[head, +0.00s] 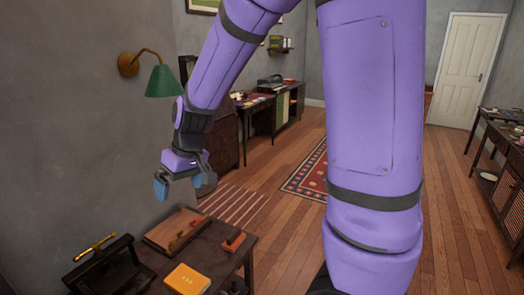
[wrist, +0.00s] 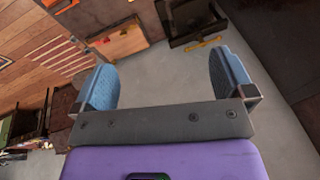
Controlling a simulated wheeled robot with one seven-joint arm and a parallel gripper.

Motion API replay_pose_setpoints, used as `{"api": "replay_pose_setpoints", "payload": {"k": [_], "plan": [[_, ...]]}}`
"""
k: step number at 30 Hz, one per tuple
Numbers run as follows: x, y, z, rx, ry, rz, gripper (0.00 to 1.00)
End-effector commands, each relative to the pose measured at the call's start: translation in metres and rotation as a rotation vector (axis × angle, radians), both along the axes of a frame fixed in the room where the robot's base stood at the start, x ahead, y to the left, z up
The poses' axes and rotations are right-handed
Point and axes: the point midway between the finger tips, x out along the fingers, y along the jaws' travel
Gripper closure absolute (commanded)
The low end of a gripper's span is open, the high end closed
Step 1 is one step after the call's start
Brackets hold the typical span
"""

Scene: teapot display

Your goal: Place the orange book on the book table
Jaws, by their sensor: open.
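A flat yellow-orange book (head: 187,280) lies on a dark wooden table (head: 215,262) at the bottom of the head view, near its front edge. I cannot tell whether this table is the book table. My gripper (head: 183,186) is open and empty, with blue finger pads. In the head view it appears above and behind the dark table, apart from the book. The wrist view shows both pads spread, with bare grey wall or surface between them (wrist: 163,68).
A wooden board (head: 175,230) with a reddish-orange piece, a small red-orange object (head: 233,242) and a black stand with a golden bar (head: 105,268) share the table. A green wall lamp (head: 163,82) is near my arm. Open floor (head: 285,235) lies to the right.

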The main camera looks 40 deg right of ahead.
Motion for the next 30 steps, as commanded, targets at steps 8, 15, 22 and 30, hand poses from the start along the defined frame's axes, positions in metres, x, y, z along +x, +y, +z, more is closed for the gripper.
{"api": "replay_pose_setpoints", "payload": {"k": [8,15,22,30], "plan": [[-0.062,-0.020,0.071,-0.005,-0.078,-0.043,0.00],[-0.122,-0.037,0.112,-0.046,-0.146,-0.099,0.00],[-0.179,-0.053,0.135,-0.108,-0.212,-0.172,0.00],[-0.214,-0.062,0.142,-0.158,-0.253,-0.229,0.00]]}}
